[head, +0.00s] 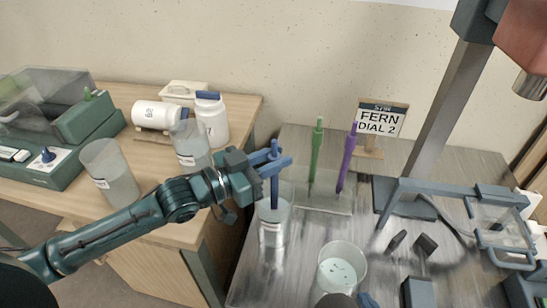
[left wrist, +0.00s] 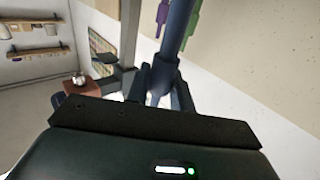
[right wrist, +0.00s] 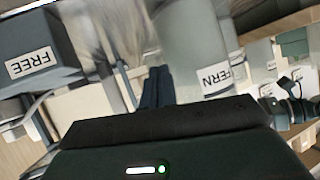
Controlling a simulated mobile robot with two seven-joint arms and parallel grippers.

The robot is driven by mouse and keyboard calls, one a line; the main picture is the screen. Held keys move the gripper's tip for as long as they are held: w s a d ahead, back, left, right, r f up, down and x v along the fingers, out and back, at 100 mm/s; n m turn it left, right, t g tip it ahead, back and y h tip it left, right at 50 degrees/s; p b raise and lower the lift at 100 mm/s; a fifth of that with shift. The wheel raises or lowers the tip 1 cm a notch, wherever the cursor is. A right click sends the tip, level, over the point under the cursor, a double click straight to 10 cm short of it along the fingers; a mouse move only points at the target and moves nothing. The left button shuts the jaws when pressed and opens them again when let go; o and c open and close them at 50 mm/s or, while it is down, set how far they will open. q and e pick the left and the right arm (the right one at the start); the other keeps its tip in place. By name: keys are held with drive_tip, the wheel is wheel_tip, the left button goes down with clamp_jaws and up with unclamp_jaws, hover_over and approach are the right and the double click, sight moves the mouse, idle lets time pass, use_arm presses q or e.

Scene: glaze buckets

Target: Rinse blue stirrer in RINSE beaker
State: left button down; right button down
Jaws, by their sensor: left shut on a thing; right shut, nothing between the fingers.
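The blue stirrer (head: 274,190) is upright in my left gripper (head: 272,160), which is shut on its upper part. Its lower end reaches into a clear labelled beaker (head: 273,228) on the grey table; the label is too small to read, and the tip's depth is unclear. In the left wrist view the stirrer (left wrist: 179,30) stands between the fingers (left wrist: 160,88). My right gripper (right wrist: 157,88) is shut and empty, low beside a beaker marked FERN (right wrist: 193,45) in the right wrist view.
A beaker of pale, speckled liquid (head: 342,268) stands at the front. Green (head: 316,150) and purple (head: 348,160) stirrers stand behind, near a sign (head: 382,119) reading STIR FERN DIAL 2. A grey frame (head: 455,190) is at right.

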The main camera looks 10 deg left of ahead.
drive_tip(key=shift+f, duration=0.1)
